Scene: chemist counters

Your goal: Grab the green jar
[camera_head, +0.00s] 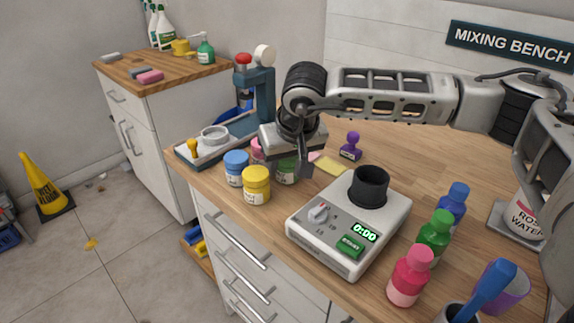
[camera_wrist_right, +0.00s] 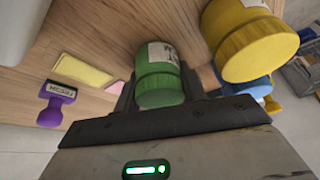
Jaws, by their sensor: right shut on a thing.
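The green jar (camera_head: 287,170) stands on the wooden counter, partly hidden by my right gripper in the head view. In the right wrist view the green jar (camera_wrist_right: 158,78) sits between the jaws, its white label partly showing. My right gripper (camera_head: 290,163) comes down over it from above and is shut on it. I cannot tell whether the jar still touches the counter. My left gripper is not in view.
A yellow jar (camera_head: 256,186) and a blue jar (camera_head: 236,167) stand close to the left, with a pink jar (camera_head: 258,151) behind.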

